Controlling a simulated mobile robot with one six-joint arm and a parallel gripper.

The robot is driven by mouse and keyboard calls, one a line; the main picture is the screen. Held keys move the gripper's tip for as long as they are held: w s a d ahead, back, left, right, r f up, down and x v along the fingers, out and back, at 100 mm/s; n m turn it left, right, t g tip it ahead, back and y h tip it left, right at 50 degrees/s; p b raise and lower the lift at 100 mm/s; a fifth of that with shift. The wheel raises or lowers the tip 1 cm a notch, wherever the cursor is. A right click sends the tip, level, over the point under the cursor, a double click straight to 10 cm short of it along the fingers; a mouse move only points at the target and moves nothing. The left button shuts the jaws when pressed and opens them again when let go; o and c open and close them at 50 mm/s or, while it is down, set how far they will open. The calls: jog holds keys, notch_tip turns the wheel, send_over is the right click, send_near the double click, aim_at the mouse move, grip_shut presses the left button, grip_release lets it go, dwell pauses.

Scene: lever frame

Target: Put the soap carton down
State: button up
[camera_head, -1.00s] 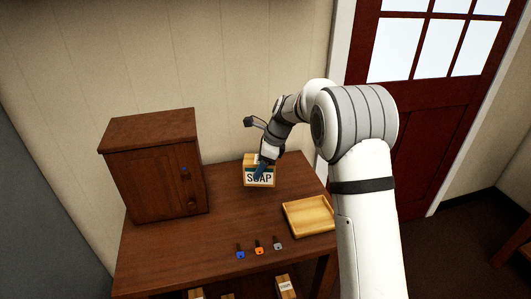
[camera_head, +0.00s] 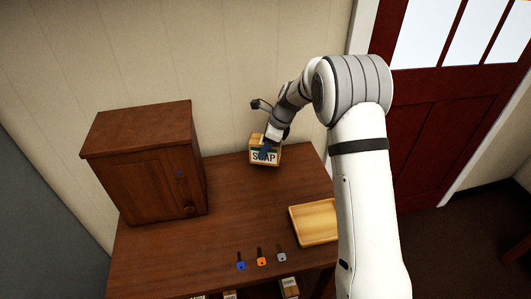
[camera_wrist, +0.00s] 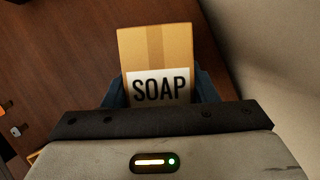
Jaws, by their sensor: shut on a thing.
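The soap carton (camera_head: 265,155) is a tan box with a white label reading SOAP. It is near the back edge of the wooden table (camera_head: 225,215), close to the wall.
A brown cabinet (camera_head: 145,165) with a closed door stands on the table's left. A light wooden tray (camera_head: 314,222) lies at the right. Blue, orange and grey keys (camera_head: 261,258) lie near the front edge. Several cartons (camera_head: 289,287) show below the tabletop. The table's middle is clear.

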jog(key=shift+f, duration=1.65)
jog(key=shift+s, duration=0.1)
jog(key=shift+f, duration=0.15)
jog(key=o, duration=1.2)
